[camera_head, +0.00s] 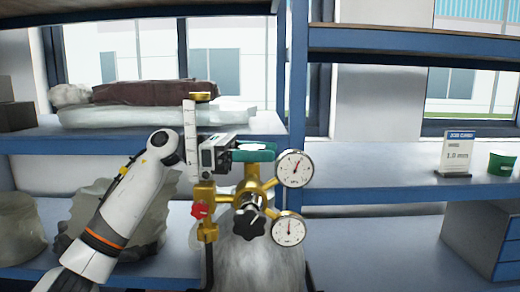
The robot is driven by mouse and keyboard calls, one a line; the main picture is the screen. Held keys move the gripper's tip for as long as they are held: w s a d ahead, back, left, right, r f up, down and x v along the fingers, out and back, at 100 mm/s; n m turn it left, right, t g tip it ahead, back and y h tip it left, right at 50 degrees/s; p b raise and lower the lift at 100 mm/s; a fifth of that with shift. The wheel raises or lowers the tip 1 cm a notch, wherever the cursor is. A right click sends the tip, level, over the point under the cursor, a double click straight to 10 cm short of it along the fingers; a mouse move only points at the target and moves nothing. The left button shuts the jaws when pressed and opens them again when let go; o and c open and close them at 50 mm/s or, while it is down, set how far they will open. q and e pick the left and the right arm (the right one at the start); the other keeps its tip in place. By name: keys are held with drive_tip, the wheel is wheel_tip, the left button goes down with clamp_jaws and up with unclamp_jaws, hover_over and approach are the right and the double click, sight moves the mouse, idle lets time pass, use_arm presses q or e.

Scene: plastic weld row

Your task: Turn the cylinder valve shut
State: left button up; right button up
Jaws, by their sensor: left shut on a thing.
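A brass valve and regulator assembly (252,184) stands upright on top of a grey cylinder (262,262) in the middle. A teal handwheel (262,155) tops the valve. My left gripper (232,154) reaches in from the left and is shut on the handwheel's left side; the fingertips are partly hidden. The regulator carries two round white gauges, an upper one (294,168) and a lower one (288,229), and a black knob (249,215) in front. My right gripper is out of view.
A flowmeter tube (190,140) with a red knob (199,210) stands close beside my left gripper. Blue-edged shelves (365,196) lie behind, with wrapped bundles at left. A job card (456,156) and a green cup (502,164) stand on the right shelf.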

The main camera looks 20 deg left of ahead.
use_arm(q)
drive_tip(key=m+g, duration=0.1)
drive_tip(key=g, duration=0.1)
drive_tip(key=m+g+p, duration=0.1)
drive_tip(key=g, duration=0.1)
drive_tip(key=m+g+p, duration=0.1)
drive_tip(key=g, duration=0.1)
drive_tip(key=shift+s+r+m, duration=0.25)
drive_tip(key=shift+m, duration=0.15)
drive_tip(key=shift+s+f+m+g+y+p, duration=0.1)
drive_tip(key=shift+m+g+y+p, duration=0.2)
drive_tip(key=shift+m+g+p, duration=0.6)
drive_tip(key=shift+f+g, duration=0.1)
drive_tip(key=shift+g, duration=0.2)
drive_tip(key=o, duration=1)
drive_tip(key=shift+c, duration=0.2)
